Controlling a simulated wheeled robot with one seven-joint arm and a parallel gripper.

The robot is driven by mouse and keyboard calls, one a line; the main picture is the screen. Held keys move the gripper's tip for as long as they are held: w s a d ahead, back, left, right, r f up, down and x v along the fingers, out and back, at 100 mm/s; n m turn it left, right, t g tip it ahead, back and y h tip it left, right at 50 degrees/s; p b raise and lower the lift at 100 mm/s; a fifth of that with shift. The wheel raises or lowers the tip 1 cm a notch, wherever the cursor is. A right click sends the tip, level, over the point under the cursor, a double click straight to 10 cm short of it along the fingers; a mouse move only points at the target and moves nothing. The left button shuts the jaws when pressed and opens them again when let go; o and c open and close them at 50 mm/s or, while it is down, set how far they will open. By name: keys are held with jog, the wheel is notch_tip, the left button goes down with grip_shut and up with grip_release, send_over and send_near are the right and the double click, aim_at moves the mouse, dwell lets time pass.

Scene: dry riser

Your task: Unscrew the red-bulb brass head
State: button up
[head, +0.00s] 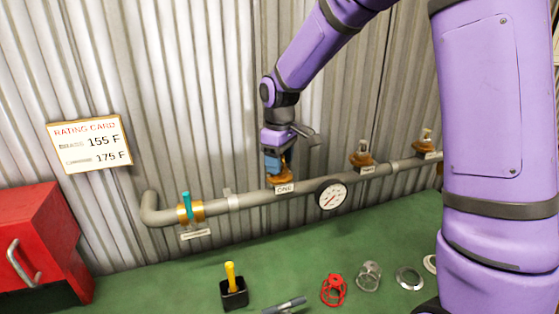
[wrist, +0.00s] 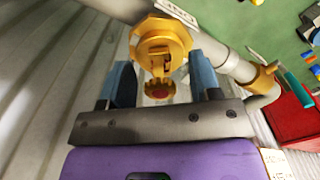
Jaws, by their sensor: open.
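The red-bulb brass head (wrist: 160,40) sits on the grey pipe (head: 245,199); its red bulb (wrist: 158,89) shows in the wrist view. In the head view only the brass base (head: 284,178) shows, above a tag reading ONE (head: 284,188); my gripper hides the rest. My gripper (head: 273,166) is open at this head. In the wrist view its two blue fingers (wrist: 158,76) stand on either side of the bulb end, with gaps visible. I cannot tell whether either finger touches the brass.
Two more brass heads (head: 361,157) (head: 427,143) stand to the right on the pipe. A gauge (head: 331,194) and a teal-handled valve (head: 188,208) are also on it. A red cabinet (head: 38,245) stands left. Loose parts, including a red cage (head: 333,290), lie on the green surface (head: 165,278).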

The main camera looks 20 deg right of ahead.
jog(key=shift+c, duration=0.2)
jog(key=c, duration=1)
jog(key=n, duration=0.4)
grip_shut()
jog(key=shift+n, duration=0.9)
jog(key=n, duration=0.2)
jog(key=shift+n, duration=0.3)
jog(key=n, duration=0.3)
